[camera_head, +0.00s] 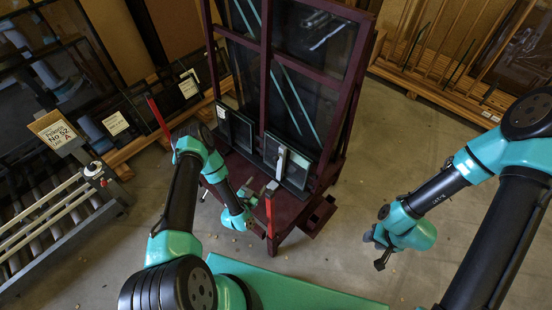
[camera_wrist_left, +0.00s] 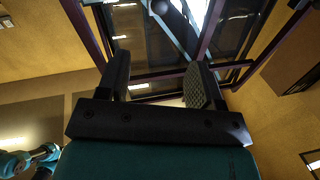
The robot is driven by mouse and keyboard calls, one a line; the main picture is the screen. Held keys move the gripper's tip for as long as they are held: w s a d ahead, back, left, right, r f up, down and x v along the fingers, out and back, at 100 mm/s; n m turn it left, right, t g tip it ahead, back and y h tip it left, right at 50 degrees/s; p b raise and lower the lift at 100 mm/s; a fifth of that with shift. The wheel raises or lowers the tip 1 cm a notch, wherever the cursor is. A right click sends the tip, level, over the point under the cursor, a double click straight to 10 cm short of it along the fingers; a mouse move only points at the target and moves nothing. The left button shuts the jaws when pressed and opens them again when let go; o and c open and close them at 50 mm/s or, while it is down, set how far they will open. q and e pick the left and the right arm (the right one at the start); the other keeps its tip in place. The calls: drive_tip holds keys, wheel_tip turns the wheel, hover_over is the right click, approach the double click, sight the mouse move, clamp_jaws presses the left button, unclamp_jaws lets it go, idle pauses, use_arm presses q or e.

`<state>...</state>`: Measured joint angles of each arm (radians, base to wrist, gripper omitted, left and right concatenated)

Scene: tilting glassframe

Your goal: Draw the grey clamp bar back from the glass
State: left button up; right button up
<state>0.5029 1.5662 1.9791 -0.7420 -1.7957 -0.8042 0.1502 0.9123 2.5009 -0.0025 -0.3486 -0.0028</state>
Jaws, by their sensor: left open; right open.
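The dark red frame (camera_head: 265,60) stands upright and holds dark glass (camera_head: 308,95) with pale diagonal stripes. A short light-grey bar (camera_head: 281,163) stands upright against a small dark pane at the frame's lower part; I cannot tell for certain that it is the clamp bar. My left gripper (camera_head: 254,190) is open in front of the lower frame, below this bar and apart from it. In the left wrist view the two fingers (camera_wrist_left: 157,85) are spread with nothing between them, and the frame and glass show beyond. My right gripper (camera_head: 374,250) is open and empty over the floor, right of the frame.
Red upright posts (camera_head: 159,117) flank the frame's front. A roller conveyor (camera_head: 50,215) with a sign stands at the left. A green surface (camera_head: 290,288) lies at the front. Wooden racks (camera_head: 460,90) stand at the back right. The floor at right is clear.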

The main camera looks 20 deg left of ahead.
sight(276, 158)
use_arm(q)
drive_tip(key=shift+w, duration=0.1)
drive_tip(key=x, duration=1.7)
drive_tip(key=shift+w+d, duration=0.1)
drive_tip(key=shift+d, duration=0.05)
drive_tip(key=shift+c, duration=0.2)
clamp_jaws()
